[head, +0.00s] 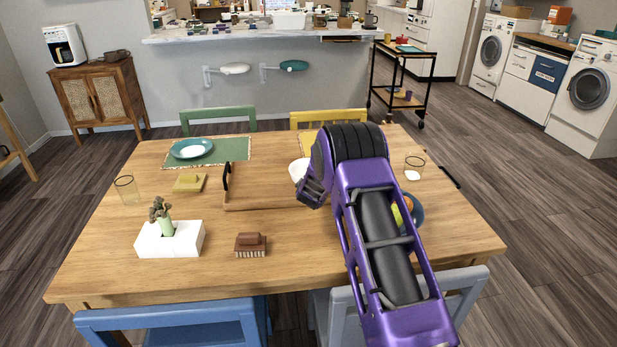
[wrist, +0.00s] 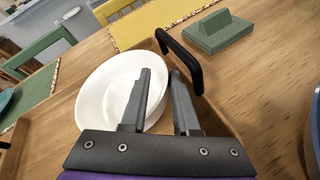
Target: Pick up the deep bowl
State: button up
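A white, round, deep-looking bowl (wrist: 112,92) is upright and empty on a wooden tray (wrist: 215,122). In the head view most of the bowl (head: 296,170) is hidden behind my gripper (head: 308,197). The tray's left part (head: 262,197) shows there too. In the wrist view my gripper (wrist: 163,73) is open, with nothing between its fingers but a view of the bowl's right rim. The left finger overlaps the bowl's inside and the right finger is just outside the rim. I cannot tell whether they touch it.
Black handles stand at the tray's ends, one (wrist: 180,58) close to my right finger. A green handled block (wrist: 218,32) lies beyond it. A blue bowl (head: 417,214) with fruit is partly behind my arm. A tissue box (head: 170,240) and brush (head: 250,245) stand at the front left.

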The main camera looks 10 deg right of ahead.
grip_shut()
dwell(1.1)
